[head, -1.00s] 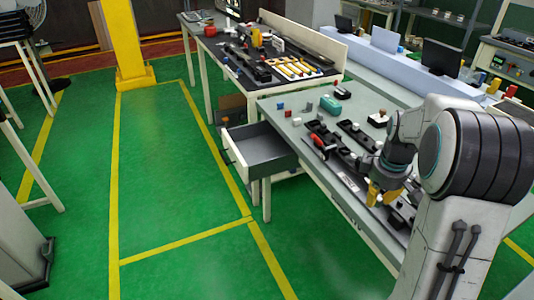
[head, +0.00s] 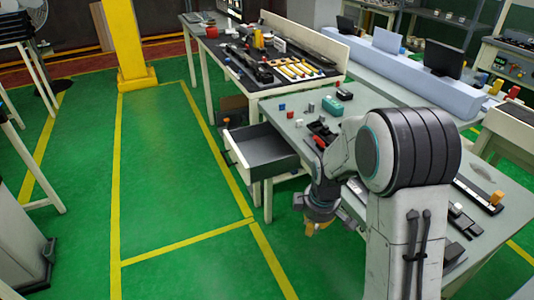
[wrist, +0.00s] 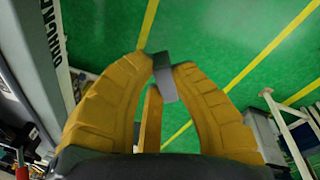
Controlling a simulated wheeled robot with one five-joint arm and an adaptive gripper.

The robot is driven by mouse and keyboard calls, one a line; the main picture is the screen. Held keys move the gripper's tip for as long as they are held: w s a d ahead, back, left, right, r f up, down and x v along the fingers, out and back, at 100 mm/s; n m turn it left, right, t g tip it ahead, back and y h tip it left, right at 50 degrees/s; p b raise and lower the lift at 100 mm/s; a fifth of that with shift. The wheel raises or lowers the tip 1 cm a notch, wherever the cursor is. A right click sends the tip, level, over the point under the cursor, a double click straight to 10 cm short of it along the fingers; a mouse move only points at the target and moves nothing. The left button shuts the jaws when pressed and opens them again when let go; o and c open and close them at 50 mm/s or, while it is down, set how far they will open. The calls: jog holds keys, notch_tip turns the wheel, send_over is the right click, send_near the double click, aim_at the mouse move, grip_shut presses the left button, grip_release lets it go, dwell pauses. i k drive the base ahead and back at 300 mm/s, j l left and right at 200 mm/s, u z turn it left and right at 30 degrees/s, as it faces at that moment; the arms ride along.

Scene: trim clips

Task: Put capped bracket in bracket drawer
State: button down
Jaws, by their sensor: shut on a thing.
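My gripper (head: 318,228) hangs beside the front edge of the near workbench, over the green floor. The held piece cannot be made out in the head view. An open drawer (head: 262,150) sticks out from the bench's left end, to the upper left of my gripper. Its visible inside looks empty.
The near workbench (head: 300,125) carries small blocks, a green box (head: 332,106) and dark fixtures, partly hidden by my arm. A second bench (head: 285,85) with tools stands behind. A yellow column (head: 130,45) rises at the left. The green floor left of the drawer is clear.

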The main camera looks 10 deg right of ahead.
aim_at(261, 161)
jog(key=i+j+u, duration=0.1)
jog(key=i+j, duration=0.3)
jog(key=i+j+u, duration=0.15)
jog(key=i+j, duration=0.2)
jog(key=i, duration=0.2)
jog(key=i+j+u, duration=0.1)
jog(key=i+j, duration=0.2)
jog(key=i, duration=0.2)
jog(key=i+j+u, duration=0.15)
jog(key=i+j, duration=0.15)
jog(key=i, duration=0.25)
jog(key=i+j+u, duration=0.1)
jog(key=i, duration=0.4)
jog(key=j, duration=0.1)
